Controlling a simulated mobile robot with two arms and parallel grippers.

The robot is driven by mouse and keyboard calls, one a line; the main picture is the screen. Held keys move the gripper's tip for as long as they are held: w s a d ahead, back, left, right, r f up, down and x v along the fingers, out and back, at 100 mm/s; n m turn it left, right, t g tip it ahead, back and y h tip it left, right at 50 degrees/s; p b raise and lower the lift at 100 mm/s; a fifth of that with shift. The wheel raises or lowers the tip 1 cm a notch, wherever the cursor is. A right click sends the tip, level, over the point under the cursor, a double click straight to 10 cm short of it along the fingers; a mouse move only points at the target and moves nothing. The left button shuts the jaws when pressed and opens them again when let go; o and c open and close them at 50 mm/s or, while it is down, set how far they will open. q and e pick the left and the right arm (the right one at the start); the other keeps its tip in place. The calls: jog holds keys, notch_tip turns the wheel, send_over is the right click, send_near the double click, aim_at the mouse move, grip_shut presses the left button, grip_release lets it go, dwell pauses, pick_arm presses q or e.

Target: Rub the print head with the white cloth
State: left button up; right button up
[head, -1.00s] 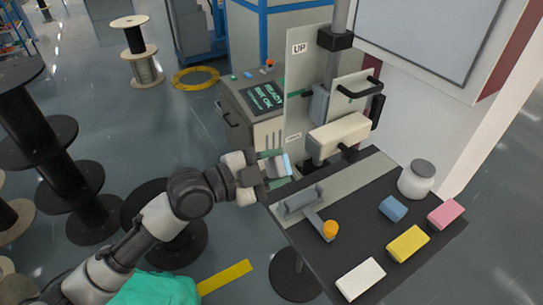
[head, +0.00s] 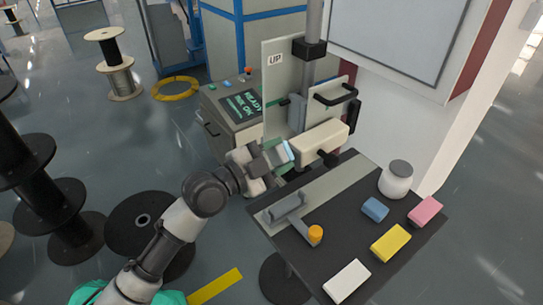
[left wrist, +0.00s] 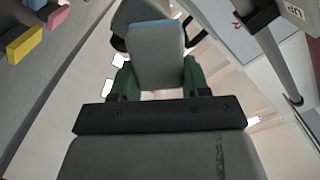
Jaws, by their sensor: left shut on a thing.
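My left gripper (head: 280,158) is shut on a pale block-like cloth (head: 289,151) that looks whitish-blue in the head view. In the left wrist view the held cloth (left wrist: 155,55) is grey in shade between green fingers. The cream print head (head: 322,141) on the column stand is just right of the held cloth; I cannot tell whether they touch. A white cloth block (head: 347,282) lies on the dark table's front edge. My right gripper is not in view.
The dark table (head: 335,235) bears a grey holder (head: 286,207) with an orange knob (head: 315,234), yellow (head: 391,243), blue (head: 375,209) and pink (head: 425,211) blocks, and a white jar (head: 396,179). A console (head: 235,110) stands behind the gripper; black spools (head: 150,222) stand left.

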pick_arm(q)
jog(key=shift+w+d, duration=0.15)
jog(key=shift+d, duration=0.1)
dwell(0.6)
jog(key=shift+w+d, duration=0.4)
jog(key=shift+d, duration=0.1)
jog(key=shift+f+b, duration=0.1)
jog(key=shift+b, duration=0.2)
notch_tip(320, 180, down, 4)
jog(key=b, duration=0.4)
jog(key=shift+r+p, duration=1.35)
jog(key=shift+r, duration=0.9)
